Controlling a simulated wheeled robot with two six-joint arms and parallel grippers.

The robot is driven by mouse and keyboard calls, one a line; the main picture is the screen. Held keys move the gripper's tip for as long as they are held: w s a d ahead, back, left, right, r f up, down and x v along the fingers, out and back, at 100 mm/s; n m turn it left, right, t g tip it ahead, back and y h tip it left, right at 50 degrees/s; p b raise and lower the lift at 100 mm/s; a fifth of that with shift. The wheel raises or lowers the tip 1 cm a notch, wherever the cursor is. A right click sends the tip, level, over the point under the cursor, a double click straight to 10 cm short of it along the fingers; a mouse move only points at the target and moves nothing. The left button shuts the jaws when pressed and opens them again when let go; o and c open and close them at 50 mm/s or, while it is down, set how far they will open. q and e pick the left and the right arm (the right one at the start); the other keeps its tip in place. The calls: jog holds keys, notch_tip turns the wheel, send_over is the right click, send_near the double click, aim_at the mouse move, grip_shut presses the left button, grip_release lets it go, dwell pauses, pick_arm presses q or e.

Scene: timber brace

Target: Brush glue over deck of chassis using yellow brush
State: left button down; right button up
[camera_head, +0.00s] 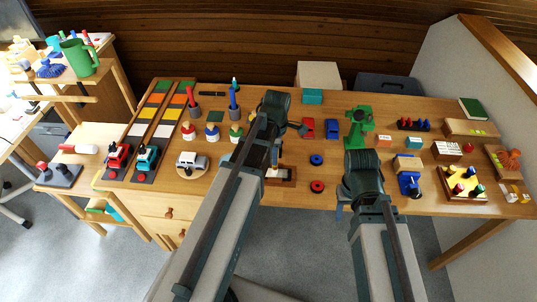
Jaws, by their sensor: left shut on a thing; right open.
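My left gripper (277,148) is over the middle of the table, pointing down and largely hidden by its own arm. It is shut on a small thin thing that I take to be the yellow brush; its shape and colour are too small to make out. Just below it is a brown wooden frame or tray (290,181) with a pale piece in it, partly hidden by the arm. I cannot tell whether this is the chassis or whether the brush touches it. My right gripper (346,200) is open near the front edge, mostly hidden behind its wrist. No glue is discernible.
Bottles with red, blue and green tops (212,132) stand left of my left arm, with a toy car (192,161) nearby. Red and blue wheels (317,187) lie between the arms. A green machine (359,125) stands behind my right wrist. Blocks crowd the right side.

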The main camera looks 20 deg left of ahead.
pick_arm(q)
jog(key=shift+d, duration=0.2)
jog(key=d, duration=0.2)
jog(key=w+d, duration=0.1)
jog(key=d, duration=0.1)
jog(key=shift+w, duration=0.1)
dwell(0.3)
jog(key=shift+a, duration=0.1)
notch_tip(320, 180, up, 6)
jog(key=p, duration=0.6)
notch_tip(320, 180, up, 3)
jog(key=p, duration=0.3)
dwell(0.4)
jog(key=shift+f, duration=0.15)
dwell(0.5)
